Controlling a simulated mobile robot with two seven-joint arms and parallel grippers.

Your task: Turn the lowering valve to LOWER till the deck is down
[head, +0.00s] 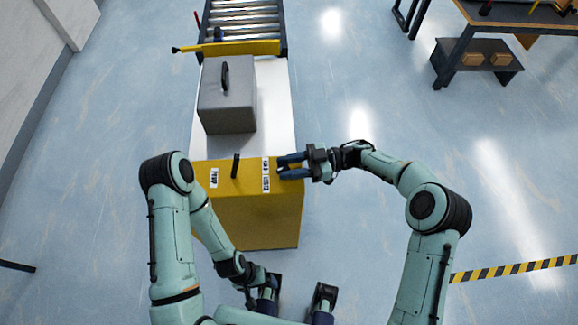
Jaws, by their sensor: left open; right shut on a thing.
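The yellow unit (247,215) stands in front of me, with a white deck (275,110) beyond its top panel. A small label pair (265,175) sits near the panel's right corner; its words are too small to read surely. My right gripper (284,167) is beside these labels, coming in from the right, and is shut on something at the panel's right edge. The fingers hide what they hold; the valve is not clearly visible. My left gripper (268,288) is open, low in front of the unit, partly hidden by my own arm.
A grey case (228,95) with a black handle rests on the deck. A black lever (236,165) stands on the panel by a label. A yellow bar (235,48) crosses before a roller conveyor (245,20). A workbench (510,15) is far right. Floor right of the unit is clear.

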